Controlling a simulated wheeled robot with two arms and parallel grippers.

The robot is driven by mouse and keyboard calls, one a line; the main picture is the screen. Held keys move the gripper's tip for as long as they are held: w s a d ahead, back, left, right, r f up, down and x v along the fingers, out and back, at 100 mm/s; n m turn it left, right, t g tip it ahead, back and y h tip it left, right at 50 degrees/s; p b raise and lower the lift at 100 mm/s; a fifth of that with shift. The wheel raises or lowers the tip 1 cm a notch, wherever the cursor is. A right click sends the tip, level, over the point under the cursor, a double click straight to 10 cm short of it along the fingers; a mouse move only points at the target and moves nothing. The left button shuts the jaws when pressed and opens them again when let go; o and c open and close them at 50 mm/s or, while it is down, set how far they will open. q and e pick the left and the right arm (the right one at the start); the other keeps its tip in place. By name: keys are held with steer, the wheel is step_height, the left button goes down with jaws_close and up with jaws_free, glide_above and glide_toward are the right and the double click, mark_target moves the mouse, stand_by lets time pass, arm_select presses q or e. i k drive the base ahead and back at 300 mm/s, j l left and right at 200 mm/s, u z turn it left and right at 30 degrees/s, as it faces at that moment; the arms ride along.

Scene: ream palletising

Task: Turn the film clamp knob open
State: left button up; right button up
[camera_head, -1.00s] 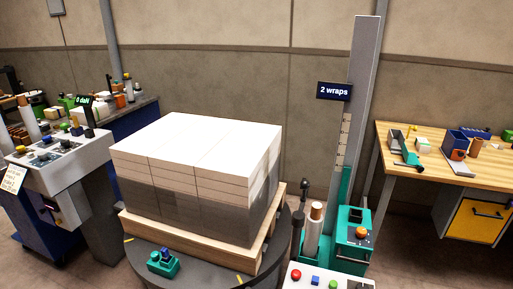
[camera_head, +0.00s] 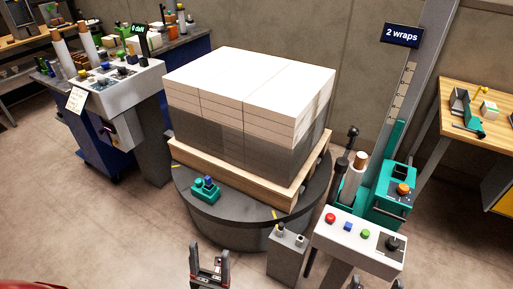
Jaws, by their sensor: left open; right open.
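A small teal clamp (camera_head: 203,193) with a dark blue knob (camera_head: 209,181) on top sits on the near left part of the round dark turntable (camera_head: 235,212). I take this to be the film clamp; its knob's setting is too small to tell. My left gripper (camera_head: 210,252) is open and empty, in front of the turntable at the bottom of the view, apart from the clamp. My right gripper (camera_head: 376,283) is open at the bottom edge, below the white control panel; only its fingertips show.
A ream stack (camera_head: 250,80), its lower part wrapped in dark film, stands on a wooden pallet (camera_head: 235,179). A grey post (camera_head: 287,255) and a white button panel (camera_head: 360,245) stand at front right. Floor at left front is clear.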

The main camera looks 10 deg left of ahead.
mark_target(198, 181)
steer(key=i+j, duration=0.15)
steer(key=j, duration=0.25)
steer(key=i+j, duration=0.1)
steer(key=j, duration=0.25)
steer(key=i+j, duration=0.15)
steer(key=j, duration=0.25)
steer(key=i+j, duration=0.15)
steer(key=j, duration=0.2)
steer(key=i, duration=0.7)
steer(key=j+u, duration=0.05)
